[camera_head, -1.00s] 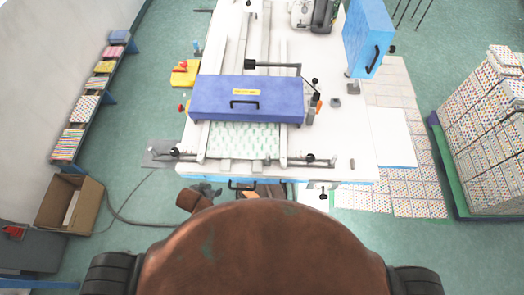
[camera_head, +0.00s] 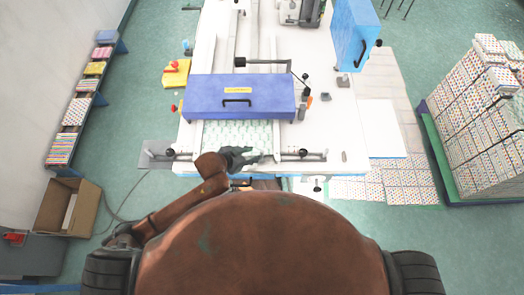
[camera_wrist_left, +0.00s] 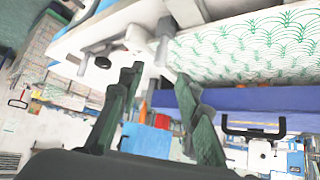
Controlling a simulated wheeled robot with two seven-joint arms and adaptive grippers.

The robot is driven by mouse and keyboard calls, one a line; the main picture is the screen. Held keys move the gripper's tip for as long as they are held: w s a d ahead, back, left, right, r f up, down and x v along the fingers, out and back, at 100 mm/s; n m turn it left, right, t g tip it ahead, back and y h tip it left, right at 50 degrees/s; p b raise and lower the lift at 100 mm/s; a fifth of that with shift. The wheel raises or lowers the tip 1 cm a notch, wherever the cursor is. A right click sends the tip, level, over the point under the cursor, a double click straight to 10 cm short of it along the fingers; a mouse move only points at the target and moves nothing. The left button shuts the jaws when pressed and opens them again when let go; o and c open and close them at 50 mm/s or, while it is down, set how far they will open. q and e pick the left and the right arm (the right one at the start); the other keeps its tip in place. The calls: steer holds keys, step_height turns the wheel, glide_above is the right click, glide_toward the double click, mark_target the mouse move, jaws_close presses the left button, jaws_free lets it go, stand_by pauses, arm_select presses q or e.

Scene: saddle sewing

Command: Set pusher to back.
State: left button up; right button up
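The sewing machine's white table (camera_head: 345,130) fills the middle of the head view. A green-patterned sheet or stack (camera_head: 215,133) lies in its front channel, below the blue cover (camera_head: 240,95); it also shows in the wrist view (camera_wrist_left: 250,45). My left gripper (camera_head: 250,157) is over the front edge of this channel. In the wrist view the left gripper (camera_wrist_left: 158,75) has its fingers apart with nothing between them. A grey rounded post (camera_wrist_left: 165,30) by the pattern's end is just beyond the fingertips. I cannot tell for sure which part is the pusher. My right gripper is out of view.
Rods with black knobs (camera_head: 304,153) run along the table's front on both sides of the channel. A hinged arm (camera_head: 270,62) stands above the cover. A cardboard box (camera_head: 66,208) is on the floor at left, and stacked printed blocks (camera_head: 475,125) stand at right.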

mark_target(262, 152)
arm_select(q)
steer(key=shift+x, duration=3.9)
jaws_close()
